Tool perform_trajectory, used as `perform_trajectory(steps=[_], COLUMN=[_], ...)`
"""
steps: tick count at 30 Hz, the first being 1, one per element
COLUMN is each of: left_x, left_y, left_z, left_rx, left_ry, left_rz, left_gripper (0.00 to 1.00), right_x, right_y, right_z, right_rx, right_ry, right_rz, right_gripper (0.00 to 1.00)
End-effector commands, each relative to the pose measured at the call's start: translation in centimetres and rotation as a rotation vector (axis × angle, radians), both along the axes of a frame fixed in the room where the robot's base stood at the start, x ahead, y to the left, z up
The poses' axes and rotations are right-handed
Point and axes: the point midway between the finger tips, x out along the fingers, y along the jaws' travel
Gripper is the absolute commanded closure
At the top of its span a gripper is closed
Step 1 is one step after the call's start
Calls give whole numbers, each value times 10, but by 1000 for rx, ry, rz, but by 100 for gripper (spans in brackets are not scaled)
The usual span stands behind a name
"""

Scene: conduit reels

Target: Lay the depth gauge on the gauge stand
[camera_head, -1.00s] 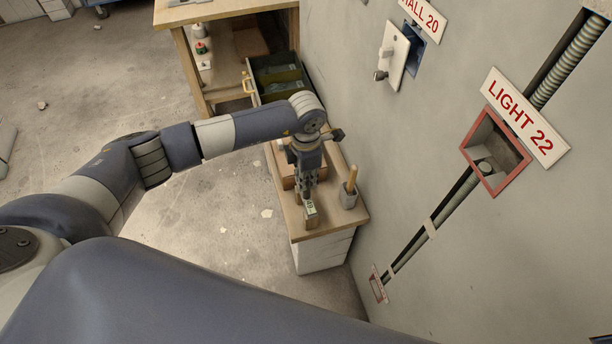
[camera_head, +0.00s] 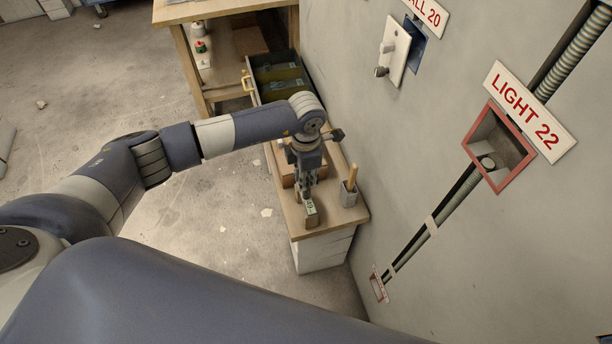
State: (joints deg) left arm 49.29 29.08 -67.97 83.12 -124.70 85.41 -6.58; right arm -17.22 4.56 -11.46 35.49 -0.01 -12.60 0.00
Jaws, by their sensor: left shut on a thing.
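My left gripper (camera_head: 306,192) points down over a small wooden-topped bench (camera_head: 328,222) against the wall. It is shut on a small boxy thing with a pale greenish display, which I take as the depth gauge (camera_head: 311,208). The gauge is at or just above the bench top near its front edge; I cannot tell whether it touches anything beneath. I cannot pick out the gauge stand with certainty; the gripper and gauge hide part of the bench. My right gripper is not in view.
A grey cup (camera_head: 349,195) with a wooden-handled tool stands right of the gripper, close to the wall. A brown box (camera_head: 286,169) lies behind the gripper. A wooden workbench (camera_head: 183,55) with an open drawer (camera_head: 278,80) stands further back. A red-framed wall box (camera_head: 501,145) is at right.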

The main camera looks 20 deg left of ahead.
Motion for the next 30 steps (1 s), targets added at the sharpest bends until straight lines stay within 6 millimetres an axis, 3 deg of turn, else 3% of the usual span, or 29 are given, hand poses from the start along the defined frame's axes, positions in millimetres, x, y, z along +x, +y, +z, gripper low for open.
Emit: perform_trajectory(steps=[5, 6, 9, 20, 23, 30], left_x=[0, 0, 0, 0, 1, 2], left_y=[0, 0, 0, 0, 0, 0], left_z=[-3, -2, -2, 0, 11, 61], left_rx=[0, 0, 0, 1, -1, -1], left_ry=[-1, -1, 0, -1, -3, -6], left_rz=[0, 0, 0, 0, -2, -2], left_gripper=[100, 77, 61, 61, 61, 61], right_x=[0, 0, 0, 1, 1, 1], right_y=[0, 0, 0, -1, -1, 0], right_z=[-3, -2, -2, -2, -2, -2], right_rx=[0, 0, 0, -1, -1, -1], right_ry=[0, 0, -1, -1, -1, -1], right_rz=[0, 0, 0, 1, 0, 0], right_gripper=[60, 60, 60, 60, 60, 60])
